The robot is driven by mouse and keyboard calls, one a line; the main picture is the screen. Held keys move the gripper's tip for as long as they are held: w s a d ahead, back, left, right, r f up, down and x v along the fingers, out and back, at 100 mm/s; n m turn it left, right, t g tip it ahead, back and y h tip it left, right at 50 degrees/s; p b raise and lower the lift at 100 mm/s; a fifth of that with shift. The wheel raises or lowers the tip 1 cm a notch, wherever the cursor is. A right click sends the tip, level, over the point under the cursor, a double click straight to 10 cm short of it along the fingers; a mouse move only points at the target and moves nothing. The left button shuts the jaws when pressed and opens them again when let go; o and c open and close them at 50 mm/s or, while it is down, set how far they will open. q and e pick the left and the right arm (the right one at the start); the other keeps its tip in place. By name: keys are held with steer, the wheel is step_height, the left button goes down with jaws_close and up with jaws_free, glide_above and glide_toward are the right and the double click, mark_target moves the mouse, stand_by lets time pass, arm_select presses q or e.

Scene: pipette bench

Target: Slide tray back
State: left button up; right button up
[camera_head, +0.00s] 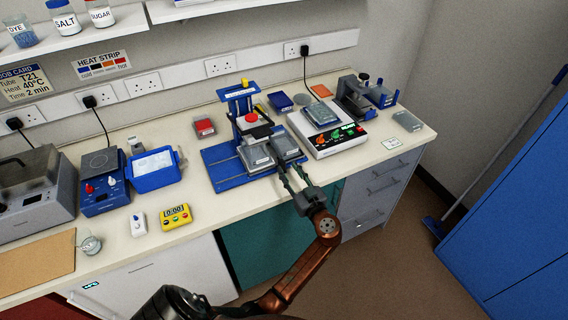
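A blue fixture (226,179) with rails, an upright frame and a red knob (252,117) stands at the middle of the bench. Two grey trays sit side by side at its front: a left grey tray (257,160) and a right grey tray (286,147). I cannot tell which one the task means. My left gripper (290,168) is at the front edge of the right tray, its two dark fingers apart, with nothing visible between them. Whether the fingertips touch the tray is too small to tell.
A white device with a display (335,141) stands close to the right of the fixture. A blue box (154,171), a yellow timer (176,217) and a small red box (204,127) are to the left. Bare bench lies in front of the fixture's left side.

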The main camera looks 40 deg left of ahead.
arm_select(q)
steer(key=v, duration=0.6)
steer(key=shift+s+d, duration=0.2)
steer(key=shift+d, duration=0.15)
